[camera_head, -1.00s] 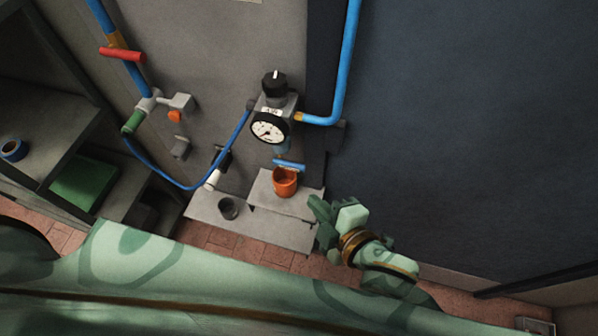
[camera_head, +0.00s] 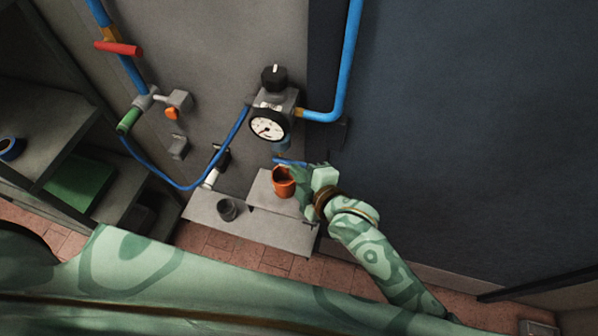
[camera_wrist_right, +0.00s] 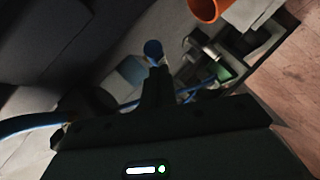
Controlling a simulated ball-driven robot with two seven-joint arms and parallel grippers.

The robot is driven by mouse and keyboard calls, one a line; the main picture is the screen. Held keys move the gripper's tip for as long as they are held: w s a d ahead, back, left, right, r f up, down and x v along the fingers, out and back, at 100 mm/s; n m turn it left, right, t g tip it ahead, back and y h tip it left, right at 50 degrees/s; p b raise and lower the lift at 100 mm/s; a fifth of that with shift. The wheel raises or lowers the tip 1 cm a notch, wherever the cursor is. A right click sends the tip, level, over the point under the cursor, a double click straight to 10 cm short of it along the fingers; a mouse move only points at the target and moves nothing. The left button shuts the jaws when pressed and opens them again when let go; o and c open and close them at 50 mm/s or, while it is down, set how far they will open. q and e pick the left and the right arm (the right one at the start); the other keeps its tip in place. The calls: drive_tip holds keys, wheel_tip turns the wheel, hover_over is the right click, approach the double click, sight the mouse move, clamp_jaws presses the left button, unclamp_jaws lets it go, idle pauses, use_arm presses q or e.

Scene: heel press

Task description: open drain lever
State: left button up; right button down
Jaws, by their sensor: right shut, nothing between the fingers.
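The blue drain lever (camera_head: 287,161) sits under the gauge unit (camera_head: 272,115), above the orange cup (camera_head: 283,182). My right gripper (camera_head: 303,172) is at the right end of the lever and hides part of it. In the right wrist view, the shut fingers (camera_wrist_right: 157,75) point at a round blue end (camera_wrist_right: 153,48), which looks like the lever's tip. I cannot tell whether they touch. Nothing is held between the fingers. My left gripper is not in view.
The orange cup stands on a grey step (camera_head: 263,190), also seen at the wrist view's top (camera_wrist_right: 205,8). A dark cup (camera_head: 228,209) stands on the lower ledge. A blue hose (camera_head: 190,186) loops at left. A red handle (camera_head: 118,48) is on the upper-left pipe. The right wall is bare.

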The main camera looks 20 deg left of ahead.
use_arm(q)
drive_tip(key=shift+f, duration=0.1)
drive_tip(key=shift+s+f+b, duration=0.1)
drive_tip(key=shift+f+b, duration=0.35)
drive_tip(key=shift+b, duration=0.15)
use_arm(e)
drive_tip(key=shift+d+f+y, duration=0.1)
drive_tip(key=shift+f+y, duration=0.2)
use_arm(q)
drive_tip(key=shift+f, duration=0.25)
use_arm(e)
drive_tip(key=shift+f, duration=0.1)
use_arm(q)
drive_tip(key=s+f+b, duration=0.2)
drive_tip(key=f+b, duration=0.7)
drive_tip(key=b, duration=0.1)
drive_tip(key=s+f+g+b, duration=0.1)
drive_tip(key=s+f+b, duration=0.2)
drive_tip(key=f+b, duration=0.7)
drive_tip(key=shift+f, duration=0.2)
use_arm(e)
wheel_tip(320, 180, down, 6)
drive_tip(key=a+m+t+y, duration=0.2)
drive_tip(key=m+t+y, duration=0.4)
drive_tip(key=m+t, duration=0.2)
drive_tip(key=shift+f+m, duration=0.2)
drive_tip(key=shift+m, duration=0.5)
